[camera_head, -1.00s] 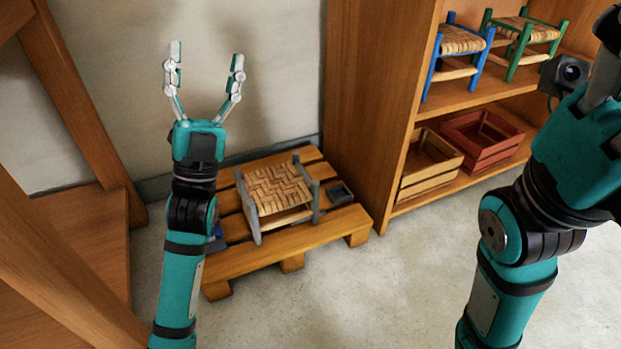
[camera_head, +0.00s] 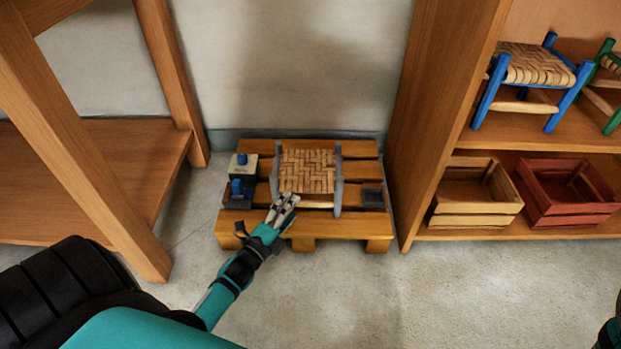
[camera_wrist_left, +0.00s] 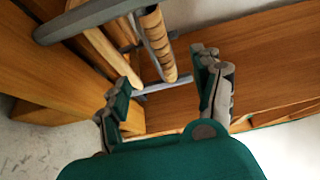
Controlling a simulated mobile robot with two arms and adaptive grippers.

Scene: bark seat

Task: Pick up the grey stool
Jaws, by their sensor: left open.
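The grey stool (camera_head: 308,170) stands upright on a wooden pallet (camera_head: 265,228). It has grey legs and a woven straw seat. My left gripper (camera_head: 287,203) is open at the stool's front edge, its fingertips in front of the seat's near left part. In the left wrist view, the grey stool (camera_wrist_left: 158,45) shows its grey bars and woven seat edge beyond and between the open fingers of my left gripper (camera_wrist_left: 168,72). I cannot tell whether the fingers touch it. My right gripper is out of view.
Small blue-and-white items (camera_head: 241,172) sit left of the stool on the pallet, and a dark tray (camera_head: 372,198) sits right. A shelf at right holds a blue stool (camera_head: 530,78), a green stool (camera_head: 606,90), a yellow crate (camera_head: 475,205) and a red crate (camera_head: 570,205). Wooden furniture stands left.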

